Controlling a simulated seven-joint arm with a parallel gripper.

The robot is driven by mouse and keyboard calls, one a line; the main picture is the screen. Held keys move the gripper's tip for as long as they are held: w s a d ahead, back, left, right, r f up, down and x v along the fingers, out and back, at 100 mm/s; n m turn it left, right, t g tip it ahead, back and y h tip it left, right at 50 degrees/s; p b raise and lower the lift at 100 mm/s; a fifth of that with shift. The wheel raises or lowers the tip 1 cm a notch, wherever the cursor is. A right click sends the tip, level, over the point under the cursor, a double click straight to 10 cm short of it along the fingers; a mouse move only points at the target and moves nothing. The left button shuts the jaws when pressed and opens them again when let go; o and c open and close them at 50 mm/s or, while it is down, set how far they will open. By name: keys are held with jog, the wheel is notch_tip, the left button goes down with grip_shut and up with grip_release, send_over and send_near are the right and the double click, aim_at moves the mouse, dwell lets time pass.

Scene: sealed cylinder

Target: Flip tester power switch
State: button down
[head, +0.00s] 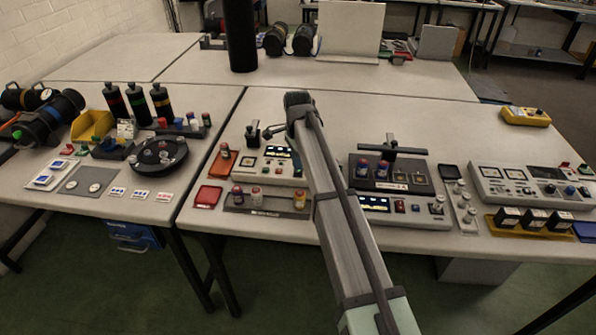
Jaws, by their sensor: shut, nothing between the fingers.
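No device is legibly marked as the tester. A light panel unit (488,180) with gauges, knobs and a dark screen stands at the right. A middle grey unit (413,217) has a lit blue display, red and white buttons and knobs. A left unit (248,170) also has a lit display, beside my arm. A small yellow box (525,116) with knobs lies at the far right. No power switch can be made out for certain. My arm reaches up the middle, partly covering the bench between the left and middle units.
Black cylinders with coloured bands (137,104), a yellow bin (89,127) and a round black turntable (159,155) occupy the left table. A black T-shaped fixture (392,150) rises at the middle unit. The table behind the units (430,115) is mostly clear.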

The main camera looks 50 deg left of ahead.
aim_at(298, 172)
jog(key=shift+f, duration=0.95)
dwell(0.9)
jog(key=shift+r, duration=3.5)
